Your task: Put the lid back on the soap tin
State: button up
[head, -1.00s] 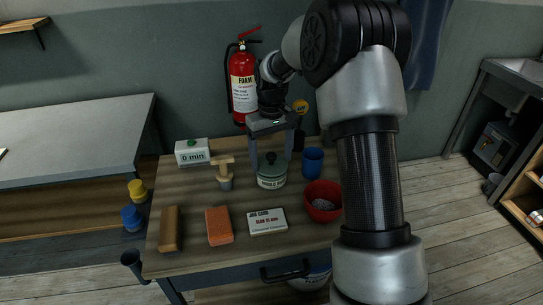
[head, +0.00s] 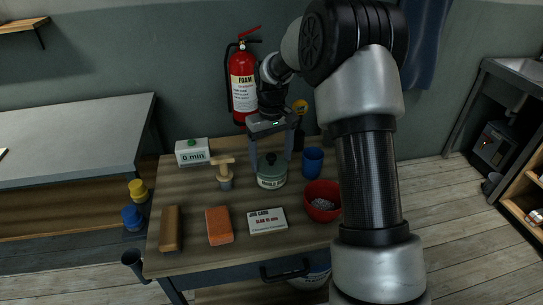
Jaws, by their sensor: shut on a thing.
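The soap tin (head: 271,182) is a round, pale tin with a dark-lettered label, standing upright on the wooden table (head: 190,262). The grey-green lid (head: 272,167) with a small knob is at the tin's top. My gripper (head: 271,160) points down from above, with one finger on each side of the lid, and is shut on it. The lid looks level and touching or very close to the rim; I cannot tell whether it is fully seated.
A blue cup (head: 313,160) and a red bowl (head: 322,200) stand close on the right. A wooden-handled tool (head: 225,174) and a timer box (head: 193,151) are left. An orange sponge (head: 219,225), brown block (head: 172,229) and job card (head: 267,221) lie in front. A fire extinguisher (head: 243,82) is behind.

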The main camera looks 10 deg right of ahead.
dwell(0.9)
jog(key=o, duration=1.1)
jog(key=shift+o, duration=0.4)
jog(key=shift+r+p, duration=2.8)
jog(key=shift+r, duration=0.7)
grip_shut()
